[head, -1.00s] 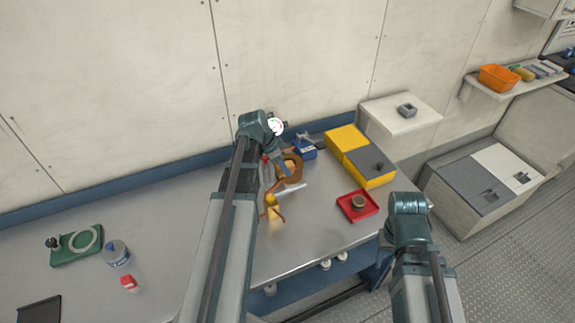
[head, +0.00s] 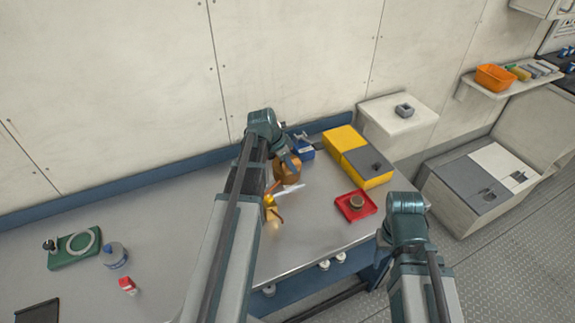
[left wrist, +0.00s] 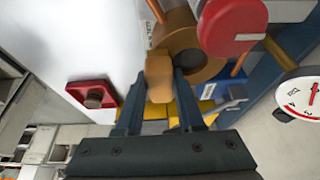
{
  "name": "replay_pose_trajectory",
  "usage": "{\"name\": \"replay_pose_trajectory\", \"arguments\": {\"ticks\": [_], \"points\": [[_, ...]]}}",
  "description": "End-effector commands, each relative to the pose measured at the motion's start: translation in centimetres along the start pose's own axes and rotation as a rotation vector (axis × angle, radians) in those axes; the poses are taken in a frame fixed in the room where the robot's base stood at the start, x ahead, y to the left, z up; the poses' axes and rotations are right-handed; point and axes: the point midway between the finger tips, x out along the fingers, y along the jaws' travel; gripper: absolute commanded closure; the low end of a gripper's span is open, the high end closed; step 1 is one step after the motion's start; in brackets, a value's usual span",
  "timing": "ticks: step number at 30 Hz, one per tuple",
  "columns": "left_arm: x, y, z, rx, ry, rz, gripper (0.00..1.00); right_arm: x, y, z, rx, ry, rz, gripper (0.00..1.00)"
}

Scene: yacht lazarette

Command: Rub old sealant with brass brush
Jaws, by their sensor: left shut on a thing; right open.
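In the left wrist view my left gripper (left wrist: 159,88) is shut on a tan block-like piece (left wrist: 159,72), which looks like the brush's handle; no bristles show. Just beyond it is a round bronze fitting (left wrist: 187,58) with a dark grey face. The held piece overlaps its near edge; I cannot tell if they touch. In the head view the bronze fitting (head: 292,173) stands on the bench, partly covered by my left arm, and the left jaws cannot be made out. The old sealant cannot be made out. My right arm is at the lower right; its jaws do not show.
A red knob (left wrist: 232,24) and a white gauge (left wrist: 300,95) are close to the left gripper. A red tray (head: 357,205) holds a round brown piece. Yellow and grey boxes (head: 350,150) stand behind it. The bench's left middle is mostly clear.

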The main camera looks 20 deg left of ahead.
Motion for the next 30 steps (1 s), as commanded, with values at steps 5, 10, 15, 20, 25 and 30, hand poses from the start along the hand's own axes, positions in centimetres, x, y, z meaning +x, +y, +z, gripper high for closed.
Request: {"name": "replay_pose_trajectory", "arguments": {"ticks": [5,10,15,20,25,30], "points": [[0.4,0.0,-1.0,0.003,0.000,0.001,1.00,0.0,0.0,0.0,0.000,0.000,0.000,0.50],[0.9,0.0,-2.4,0.003,0.000,0.001,1.00,-0.1,0.0,0.0,0.000,0.000,0.000,0.50],[1.1,0.1,-3.1,0.002,-0.001,0.001,1.00,-0.1,0.0,0.0,0.000,0.000,0.000,0.50],[1.1,0.1,-3.0,0.001,0.000,0.001,1.00,-0.2,0.0,0.0,0.000,0.000,0.000,0.50],[0.7,0.1,-3.1,0.001,0.000,0.001,1.00,-0.5,0.1,0.0,0.000,0.000,0.000,0.50],[-0.6,0.1,-3.7,0.001,0.000,0.000,1.00,-1.9,0.2,0.1,0.000,0.000,0.000,0.50]]}}
